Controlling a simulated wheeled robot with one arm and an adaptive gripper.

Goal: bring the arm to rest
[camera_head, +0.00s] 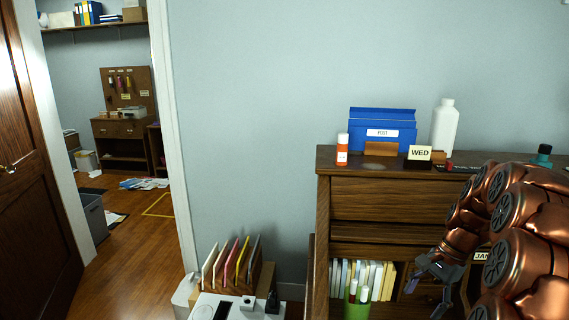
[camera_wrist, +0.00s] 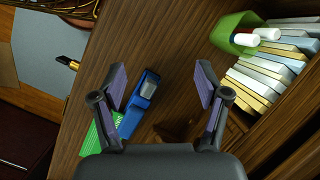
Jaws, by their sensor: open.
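My copper-coloured arm (camera_head: 520,225) is folded at the right of the head view, in front of the wooden cabinet. My gripper (camera_head: 437,285) hangs at its end before the cabinet's lower shelf, with its fingers apart. A blue object (camera_wrist: 144,90), perhaps a stapler or stamp, lies on the wooden surface beyond the left finger. A green item (camera_wrist: 100,135) lies partly hidden behind that finger.
The cabinet (camera_head: 375,208) carries a blue box (camera_head: 382,128), a white bottle (camera_head: 443,128), an orange pill bottle (camera_head: 342,150) and a WED block (camera_head: 419,153) on top. A green cup (camera_wrist: 236,30) with markers stands beside books (camera_wrist: 262,75). An open doorway lies at the left.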

